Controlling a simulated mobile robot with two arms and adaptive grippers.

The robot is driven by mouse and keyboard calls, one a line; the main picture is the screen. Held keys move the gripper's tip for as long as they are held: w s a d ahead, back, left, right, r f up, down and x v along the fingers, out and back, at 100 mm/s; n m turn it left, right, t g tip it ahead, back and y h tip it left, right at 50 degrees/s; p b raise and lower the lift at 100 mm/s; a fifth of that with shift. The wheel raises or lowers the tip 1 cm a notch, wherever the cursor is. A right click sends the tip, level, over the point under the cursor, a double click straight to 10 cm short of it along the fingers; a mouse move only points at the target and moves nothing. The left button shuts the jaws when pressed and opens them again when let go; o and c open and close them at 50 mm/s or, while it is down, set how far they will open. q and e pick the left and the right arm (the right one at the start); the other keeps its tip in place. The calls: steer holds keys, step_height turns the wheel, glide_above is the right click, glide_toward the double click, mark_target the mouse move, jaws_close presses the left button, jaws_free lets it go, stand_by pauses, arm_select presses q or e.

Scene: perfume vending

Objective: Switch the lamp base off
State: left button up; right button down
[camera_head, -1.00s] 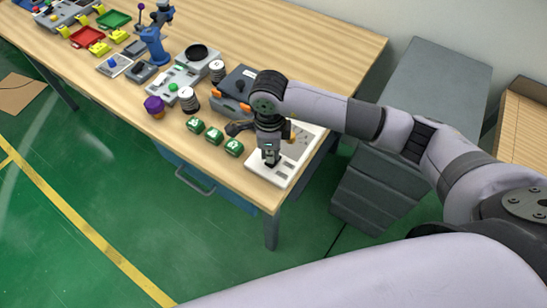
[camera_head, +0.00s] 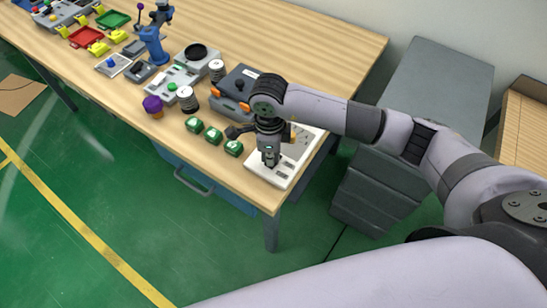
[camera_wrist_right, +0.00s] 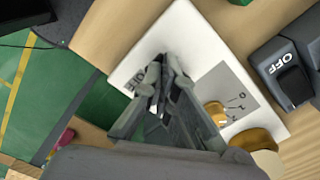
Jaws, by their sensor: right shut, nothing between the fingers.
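The white lamp base (camera_head: 283,172) lies flat on the near right corner of the wooden table. In the right wrist view the white base (camera_wrist_right: 197,40) carries dark lettering at its left edge, partly hidden by my fingers, and a grey dial plate with a brass knob (camera_wrist_right: 216,112). My right gripper (camera_head: 269,160) points down over the base's near part. In the wrist view the right gripper (camera_wrist_right: 163,68) is shut and empty, its tips close to the lettering. I cannot tell whether they touch the base. My left gripper is not in view.
A dark grey device (camera_head: 236,88) with an OFF switch (camera_wrist_right: 283,64) stands beside the base. A grey drawer cabinet (camera_head: 420,100) stands right of the table.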

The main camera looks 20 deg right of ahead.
steer(key=shift+f, duration=0.3)
steer(key=shift+r+p, duration=0.3)
steer(key=shift+r, duration=0.45)
steer(key=shift+r+p, duration=1.4)
steer(key=shift+r, duration=1.4)
